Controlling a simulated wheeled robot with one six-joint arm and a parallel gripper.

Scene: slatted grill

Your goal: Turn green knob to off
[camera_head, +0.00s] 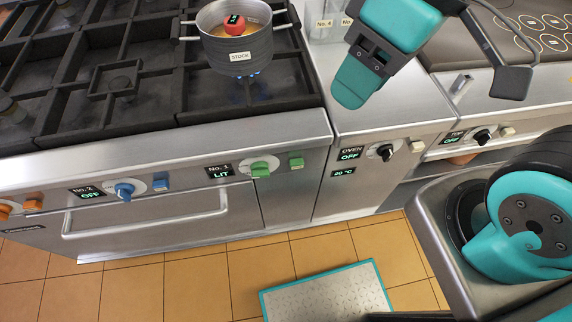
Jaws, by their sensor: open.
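The green knob (261,169) is on the stove's front panel, on a pale round dial. The small display (219,171) to its left reads "No. 1 LIT". A blue flame shows under the pot (239,50) labelled STOCK on the burner above. My gripper (350,85) is at the upper right, above the steel counter, apart from the knob and to its right. It is seen from the side, with one teal finger plain and the other mostly hidden. Nothing shows between the jaws.
A green button (296,162) sits right of the knob. A blue knob (125,191) marked No. 2 OFF and an orange knob are further left. A black oven knob (385,152) is to the right. An oven handle (150,213) juts out below. A metal step plate (330,292) lies on the tiled floor.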

